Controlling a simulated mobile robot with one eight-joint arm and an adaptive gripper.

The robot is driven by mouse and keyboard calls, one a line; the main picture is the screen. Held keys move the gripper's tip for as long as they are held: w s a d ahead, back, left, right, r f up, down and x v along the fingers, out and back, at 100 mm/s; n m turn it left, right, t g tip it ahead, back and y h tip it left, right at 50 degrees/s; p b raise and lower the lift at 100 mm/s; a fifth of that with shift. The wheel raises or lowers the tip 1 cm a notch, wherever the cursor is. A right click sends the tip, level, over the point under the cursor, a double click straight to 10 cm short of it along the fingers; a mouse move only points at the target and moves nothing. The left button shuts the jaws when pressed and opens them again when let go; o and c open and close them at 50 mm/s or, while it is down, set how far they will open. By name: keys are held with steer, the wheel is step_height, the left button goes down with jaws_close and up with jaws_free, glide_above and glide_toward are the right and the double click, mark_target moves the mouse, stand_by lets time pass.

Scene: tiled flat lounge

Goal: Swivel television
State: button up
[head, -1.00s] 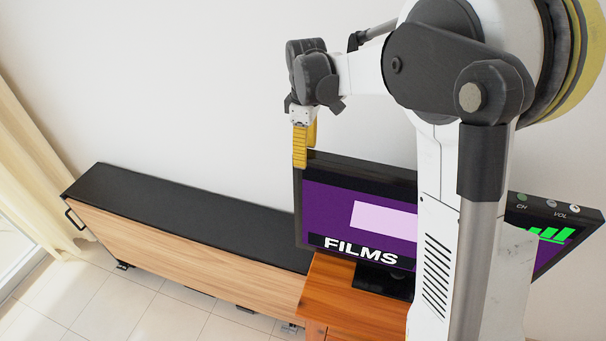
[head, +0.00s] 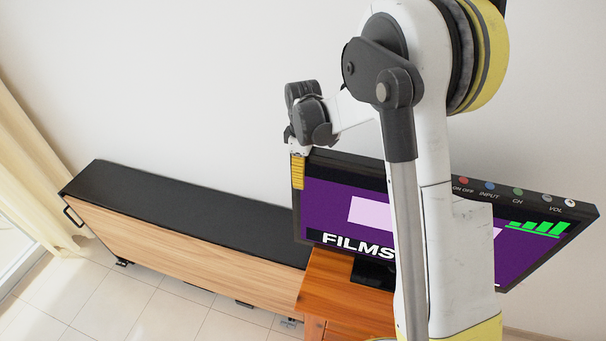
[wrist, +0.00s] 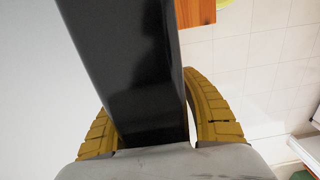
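The television (head: 330,205) stands on a wooden cabinet in the head view. Its screen shows a purple picture with the word FILMS. My gripper (head: 298,172) is at the television's upper left corner, pointing down. In the wrist view a dark panel of the television (wrist: 125,60) runs between the two yellow fingers of my gripper (wrist: 160,125). The fingers are spread, one on each side of it, with a light gap beside the right finger. Their tips are hidden behind the panel, so contact is not visible. My arm covers part of the screen.
The wooden cabinet (head: 340,300) stands under the television. A long low black-topped bench (head: 180,215) with a wooden front runs along the wall to the left. A curtain (head: 35,165) hangs at the far left. Tiled floor (head: 130,305) is clear at front left.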

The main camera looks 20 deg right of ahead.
jaws_close()
steer(key=w+d+m+b, duration=0.3)
steer(key=w+d+m, duration=0.1)
steer(key=w+d, duration=0.4)
steer(key=shift+w+d, duration=0.15)
steer(key=shift+w, duration=0.35)
steer(key=shift+o, duration=2.2)
jaws_free()
steer(key=shift+d, duration=0.1)
step_height(320, 180, up, 12)
